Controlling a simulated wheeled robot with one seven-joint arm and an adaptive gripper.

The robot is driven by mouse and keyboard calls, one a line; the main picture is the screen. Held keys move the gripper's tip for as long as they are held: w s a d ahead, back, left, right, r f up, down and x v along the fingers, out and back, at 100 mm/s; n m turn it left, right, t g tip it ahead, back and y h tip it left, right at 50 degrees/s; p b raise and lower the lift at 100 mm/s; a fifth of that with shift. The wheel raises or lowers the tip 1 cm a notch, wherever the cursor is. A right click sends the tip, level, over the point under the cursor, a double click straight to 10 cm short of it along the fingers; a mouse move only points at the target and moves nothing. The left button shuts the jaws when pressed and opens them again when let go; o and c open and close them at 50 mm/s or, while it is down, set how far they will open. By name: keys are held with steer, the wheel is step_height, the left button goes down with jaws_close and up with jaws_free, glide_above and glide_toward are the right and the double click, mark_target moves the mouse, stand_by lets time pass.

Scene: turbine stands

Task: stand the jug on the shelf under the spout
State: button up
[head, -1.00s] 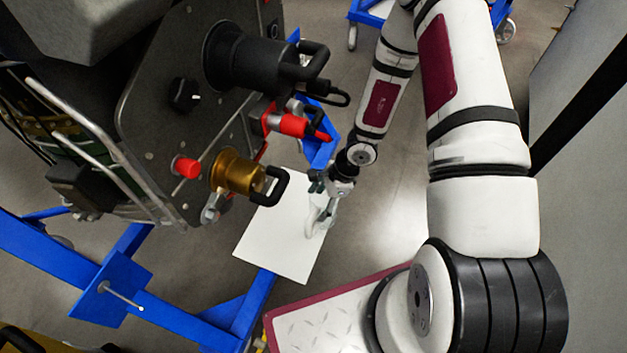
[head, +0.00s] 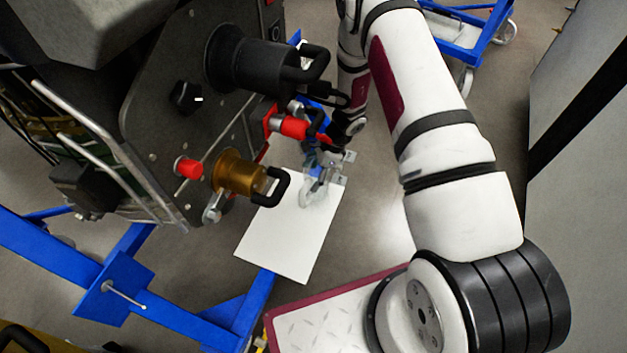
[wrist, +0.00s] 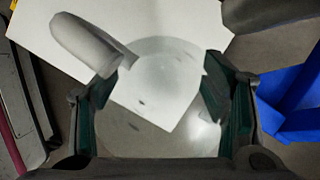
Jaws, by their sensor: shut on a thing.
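A clear, see-through jug (head: 311,192) shows faintly in the head view, over the far right part of a white shelf (head: 280,242). My gripper (head: 328,172) is shut on the jug, just below the red-handled fitting. In the wrist view the jug (wrist: 165,62) is between the fingers of my gripper (wrist: 160,78), with its pale handle (wrist: 85,42) pointing up and left and the shelf (wrist: 180,22) behind it. I cannot tell whether the jug touches the shelf. A small metal spout (head: 213,208) hangs under the brass coupling, left of the jug.
The turbine's dark panel (head: 150,130) rises on the left. A black coupling (head: 250,60), a red-handled fitting (head: 292,127) and a brass coupling (head: 238,176) stick out close to my gripper. The near part of the shelf is bare. Blue frame beams (head: 60,255) run below.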

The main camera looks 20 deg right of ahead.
steer(key=shift+f+b, duration=0.45)
steer(key=shift+f, duration=1.1)
steer(key=shift+s+f, duration=0.1)
steer(key=o, duration=1.4)
